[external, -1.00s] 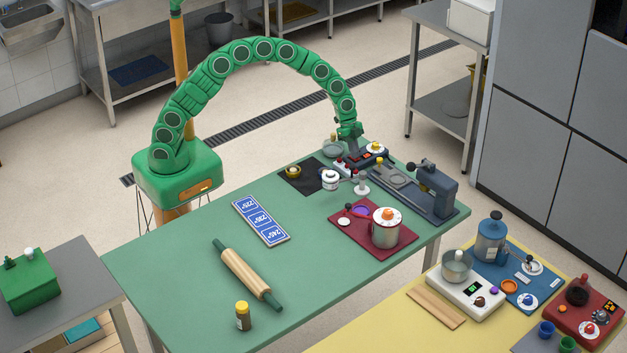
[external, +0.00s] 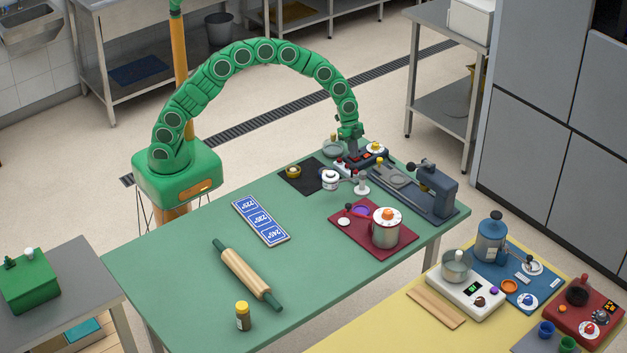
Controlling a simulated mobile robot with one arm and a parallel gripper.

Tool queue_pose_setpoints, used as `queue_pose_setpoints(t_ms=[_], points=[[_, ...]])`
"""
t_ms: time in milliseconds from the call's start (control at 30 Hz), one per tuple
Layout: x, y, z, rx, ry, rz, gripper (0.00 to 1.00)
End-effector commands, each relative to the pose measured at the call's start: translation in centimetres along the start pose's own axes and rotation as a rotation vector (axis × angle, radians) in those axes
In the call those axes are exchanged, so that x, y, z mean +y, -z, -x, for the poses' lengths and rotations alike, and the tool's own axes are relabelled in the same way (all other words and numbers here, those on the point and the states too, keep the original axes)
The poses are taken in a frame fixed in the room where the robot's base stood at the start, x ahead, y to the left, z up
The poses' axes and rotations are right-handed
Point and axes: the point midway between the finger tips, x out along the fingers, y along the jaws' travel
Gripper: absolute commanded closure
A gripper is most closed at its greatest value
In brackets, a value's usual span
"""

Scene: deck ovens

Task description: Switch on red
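My gripper (external: 351,154) points down at the far end of the green table. It is over or against a dark unit (external: 371,160) with red-lit parts, a yellow knob and a white dial. The fingertips are too small to tell open from shut, or touching from apart. A dark red board (external: 343,232) lies in front, to the right of the table's middle. A red unit (external: 569,318) with a lit orange display stands on the yellow table at the right.
A black mat (external: 299,179) and white canister (external: 329,180) lie nearby. A blue number plate (external: 261,221), rolling pin (external: 247,274) and yellow-capped jar (external: 243,316) lie on the green table (external: 180,262).

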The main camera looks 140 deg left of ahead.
Motion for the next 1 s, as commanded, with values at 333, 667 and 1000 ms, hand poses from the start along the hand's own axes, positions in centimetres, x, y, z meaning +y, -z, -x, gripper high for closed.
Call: queue_pose_setpoints(t_ms=[333,667,1000], points=[[0.5,-1.7,-1.3,-0.025,-0.026,0.007,1.00],[0.4,-1.7,0.7,-0.020,-0.021,0.006,1.00],[0.0,-1.8,7.1,-0.003,-0.002,0.003,1.00]])
